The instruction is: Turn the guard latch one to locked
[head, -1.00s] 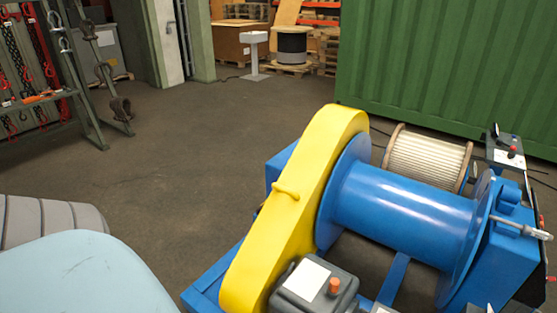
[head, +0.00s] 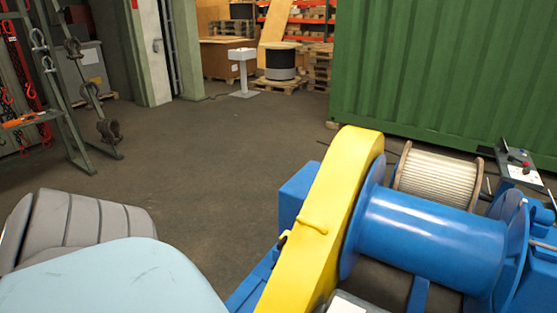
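The yellow chain guard (head: 324,220) covers the near left side of the blue winch. A yellow handle (head: 312,224) stands out from the guard's face. My left and right grippers are both outside the view.
The blue winch drum (head: 430,235) lies right of the guard, with a rope reel (head: 438,177) behind it. A green container (head: 440,70) closes off the back right. A chain rack (head: 62,90) stands left. The middle floor is clear.

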